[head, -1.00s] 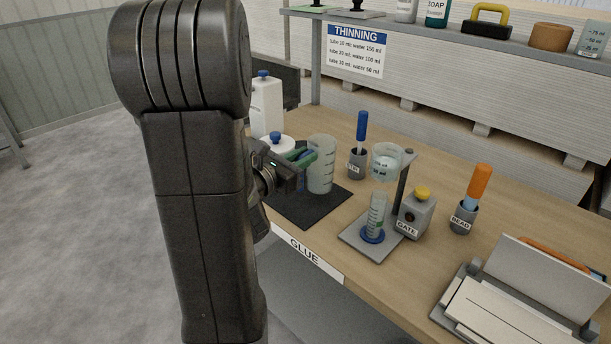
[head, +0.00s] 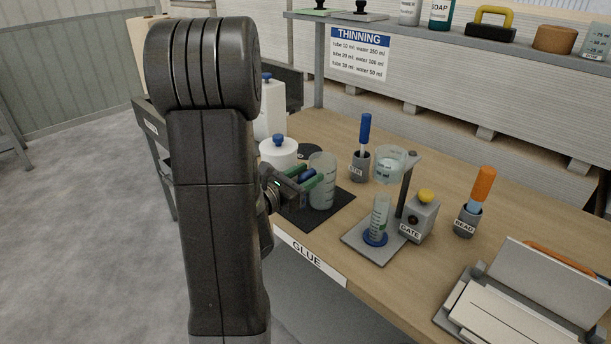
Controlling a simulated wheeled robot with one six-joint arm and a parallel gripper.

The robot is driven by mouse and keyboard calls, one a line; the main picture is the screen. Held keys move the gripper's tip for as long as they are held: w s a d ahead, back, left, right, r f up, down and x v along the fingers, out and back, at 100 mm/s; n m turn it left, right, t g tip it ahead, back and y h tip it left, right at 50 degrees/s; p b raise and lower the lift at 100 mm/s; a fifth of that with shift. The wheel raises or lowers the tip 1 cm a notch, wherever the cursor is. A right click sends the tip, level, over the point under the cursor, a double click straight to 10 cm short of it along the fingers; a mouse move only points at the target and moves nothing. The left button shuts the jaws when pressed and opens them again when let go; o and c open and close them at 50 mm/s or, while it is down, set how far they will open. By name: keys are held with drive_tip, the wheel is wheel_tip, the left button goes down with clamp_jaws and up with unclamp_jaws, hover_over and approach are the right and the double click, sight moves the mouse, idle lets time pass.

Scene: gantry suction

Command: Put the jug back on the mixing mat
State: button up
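The jug (head: 324,170) is a clear, upright vessel with measuring marks, over the right part of the dark mixing mat (head: 309,222). Its base is at or just above the mat; I cannot tell whether it touches. My gripper (head: 311,180), with green fingers, is at the jug's left side. It appears shut on the jug, with a blue part between the fingers that may be its handle. My arm hides the left part of the mat.
A white pot with a blue knob (head: 279,152) and a white bottle (head: 268,110) stand behind the mat. To the right are a grey cup with a blue-handled tool (head: 360,165), a stand with a tube (head: 380,218), the gate box (head: 420,218) and an orange-handled tool (head: 481,185).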

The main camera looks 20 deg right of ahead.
drive_tip(key=shift+r, duration=0.15)
drive_tip(key=v, duration=1.2)
drive_tip(key=shift+b, duration=0.45)
